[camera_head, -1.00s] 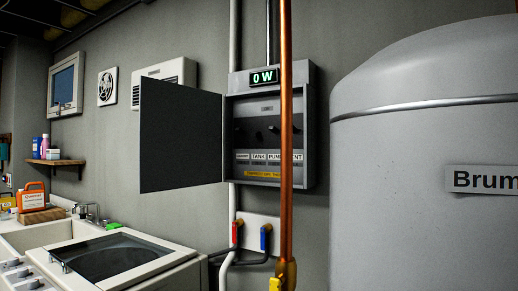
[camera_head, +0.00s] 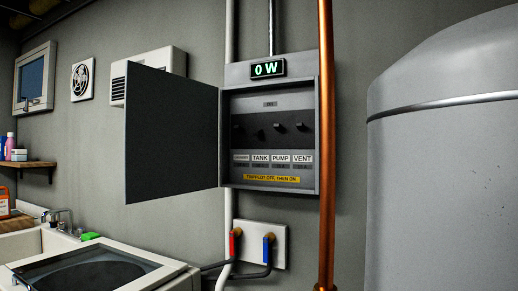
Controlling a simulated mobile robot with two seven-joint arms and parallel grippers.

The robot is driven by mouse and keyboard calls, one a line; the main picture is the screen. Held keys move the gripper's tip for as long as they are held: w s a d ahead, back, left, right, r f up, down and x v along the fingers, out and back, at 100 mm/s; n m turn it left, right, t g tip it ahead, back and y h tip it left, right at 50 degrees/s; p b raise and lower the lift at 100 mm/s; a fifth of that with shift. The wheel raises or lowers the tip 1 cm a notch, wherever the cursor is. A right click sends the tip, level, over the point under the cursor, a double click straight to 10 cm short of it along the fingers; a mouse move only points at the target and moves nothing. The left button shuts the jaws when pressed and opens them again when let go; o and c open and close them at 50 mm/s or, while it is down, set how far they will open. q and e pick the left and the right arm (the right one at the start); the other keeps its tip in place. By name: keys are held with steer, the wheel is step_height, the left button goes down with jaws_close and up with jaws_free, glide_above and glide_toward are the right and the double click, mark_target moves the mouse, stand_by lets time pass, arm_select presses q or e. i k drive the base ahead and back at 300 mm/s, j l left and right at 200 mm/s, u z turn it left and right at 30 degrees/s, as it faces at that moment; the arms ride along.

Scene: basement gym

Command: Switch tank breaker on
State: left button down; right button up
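The grey breaker box (camera_head: 229,140) hangs on the wall with its dark door (camera_head: 172,133) swung open to the left. A display (camera_head: 268,68) on top reads "0 W". Inside is a row of several dark switches above labels; the readable ones say TANK, PUMP and VENT, and the leftmost is too small to read. The tank breaker (camera_head: 260,134) is second from the left, above the TANK label (camera_head: 260,158); its lever seems to sit lower than its neighbours. A yellow strip (camera_head: 271,179) reads "TRIPPED? OFF, THEN ON". Neither gripper is in view.
A copper pipe (camera_head: 326,150) runs vertically just right of the box. A large grey tank (camera_head: 440,190) fills the right. Red (camera_head: 233,243) and blue (camera_head: 267,249) valve handles sit below the box. A washer (camera_head: 90,270) stands at lower left.

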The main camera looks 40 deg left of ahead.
mark_target(258, 132)
steer(key=k+j+z, duration=0.1)
steer(key=j+z, duration=0.35)
steer(key=j, duration=0.85)
